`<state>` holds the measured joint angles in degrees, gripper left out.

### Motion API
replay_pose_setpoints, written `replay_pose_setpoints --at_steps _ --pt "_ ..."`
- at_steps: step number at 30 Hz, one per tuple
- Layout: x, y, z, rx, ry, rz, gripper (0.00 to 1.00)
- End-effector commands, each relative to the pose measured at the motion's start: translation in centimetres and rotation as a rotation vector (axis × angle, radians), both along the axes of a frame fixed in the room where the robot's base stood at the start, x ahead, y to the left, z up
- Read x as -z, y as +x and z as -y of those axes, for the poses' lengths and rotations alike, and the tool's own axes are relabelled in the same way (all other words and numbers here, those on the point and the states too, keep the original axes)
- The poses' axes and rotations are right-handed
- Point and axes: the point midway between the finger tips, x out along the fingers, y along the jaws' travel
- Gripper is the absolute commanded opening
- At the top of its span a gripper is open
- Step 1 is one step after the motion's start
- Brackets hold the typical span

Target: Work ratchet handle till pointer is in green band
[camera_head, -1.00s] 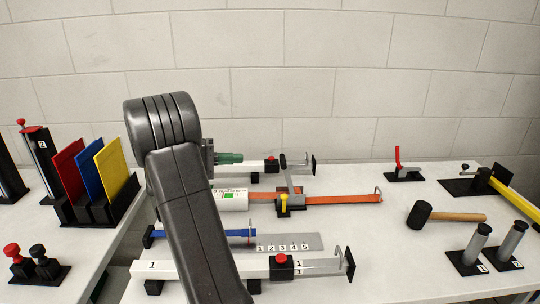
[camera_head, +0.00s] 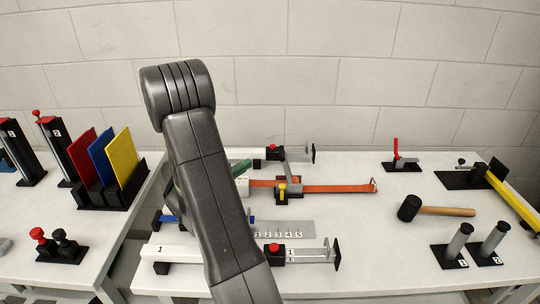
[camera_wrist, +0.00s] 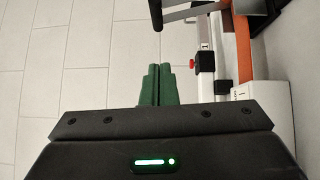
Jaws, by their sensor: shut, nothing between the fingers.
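An orange strap (camera_head: 335,188) runs across the table through a dark ratchet with a yellow lever (camera_head: 282,190). The grey ratchet handle (camera_head: 288,172) stands up from it. In the wrist view the strap (camera_wrist: 242,55) runs along the right side and a grey handle bar (camera_wrist: 190,12) is at the top. The white gauge body (camera_head: 243,187) is mostly hidden behind my arm; its green band and pointer cannot be seen. My gripper (camera_wrist: 159,70) has green fingers, shut and empty, apart from the handle. It also shows left of the handle in the head view (camera_head: 240,167).
A white clamp bar with a red button (camera_head: 271,148) lies behind the strap. Another, marked 1 (camera_head: 274,248), lies in front, with a numbered grey plate (camera_head: 290,230) between. Coloured panels (camera_head: 103,160) stand left.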

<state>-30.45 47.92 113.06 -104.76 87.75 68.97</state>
Motion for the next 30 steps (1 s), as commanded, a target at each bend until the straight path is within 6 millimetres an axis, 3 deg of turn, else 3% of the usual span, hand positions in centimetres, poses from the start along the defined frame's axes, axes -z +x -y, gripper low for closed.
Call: replay_pose_setpoints --at_steps 9,18,30 --pt "-0.5 3.9 4.1 0.006 -0.001 -0.001 0.0" --pt "-0.6 3.8 7.4 0.003 -0.001 -0.001 0.0" --pt "-0.5 3.8 7.8 0.001 -0.001 -0.001 0.0"
